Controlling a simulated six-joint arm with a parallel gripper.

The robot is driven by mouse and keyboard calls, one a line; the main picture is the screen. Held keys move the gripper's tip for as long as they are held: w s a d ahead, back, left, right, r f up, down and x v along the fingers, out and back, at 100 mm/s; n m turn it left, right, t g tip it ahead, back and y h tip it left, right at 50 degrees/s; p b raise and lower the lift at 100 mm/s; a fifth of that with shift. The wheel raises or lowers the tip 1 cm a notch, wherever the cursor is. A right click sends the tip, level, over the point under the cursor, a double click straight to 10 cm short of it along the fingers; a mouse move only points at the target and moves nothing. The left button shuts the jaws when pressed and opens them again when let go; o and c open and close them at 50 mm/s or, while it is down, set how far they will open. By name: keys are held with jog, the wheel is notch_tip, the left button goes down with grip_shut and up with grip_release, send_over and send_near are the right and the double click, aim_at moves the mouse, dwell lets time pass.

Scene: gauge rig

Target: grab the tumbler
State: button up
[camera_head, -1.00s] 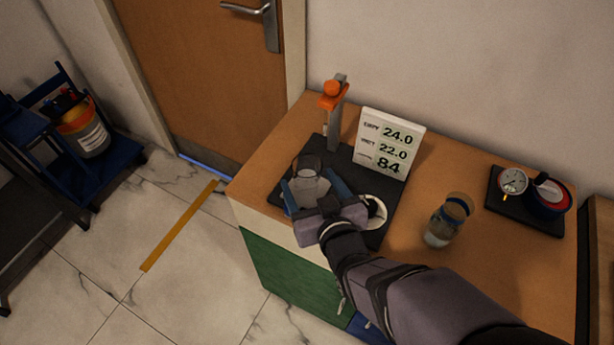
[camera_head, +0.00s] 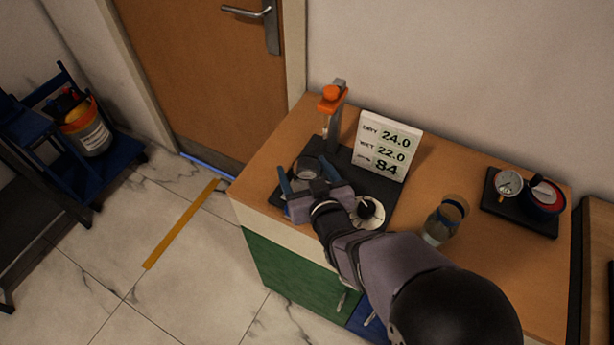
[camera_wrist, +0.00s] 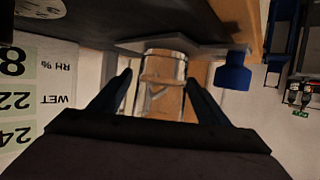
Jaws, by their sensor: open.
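The tumbler is a clear glass (camera_head: 306,167) standing on the black mat (camera_head: 378,187) near the cabinet's left edge. My gripper (camera_head: 305,176) is open, with a blue finger on each side of the glass; its palm hides the lower part in the head view. In the wrist view, which looks upside down, the clear tumbler (camera_wrist: 162,75) sits between the two open fingers (camera_wrist: 158,85). A gap shows beside the fingertips there.
A stand with an orange clamp (camera_head: 331,97) and a number card (camera_head: 387,146) are behind. A white dial with a black knob (camera_head: 368,211) is close at right. A second glass jar (camera_head: 446,218), a gauge (camera_head: 508,184) and a red-and-blue round object (camera_head: 545,197) stand further right.

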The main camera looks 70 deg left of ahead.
aim_at(303, 160)
jog(key=shift+x, duration=0.75)
jog(key=c, duration=1.3)
jog(key=shift+o, duration=0.2)
jog(key=shift+r, duration=0.25)
jog(key=shift+r+b, duration=0.55)
jog(key=shift+r, duration=0.95)
jog(key=d+b, duration=0.3)
jog(key=d, duration=1.2)
jog(key=shift+d, duration=0.15)
jog(key=shift+f+b, duration=0.1)
jog(key=shift+b, duration=0.85)
jog(key=shift+d+b, duration=0.15)
jog(key=shift+b, duration=0.7)
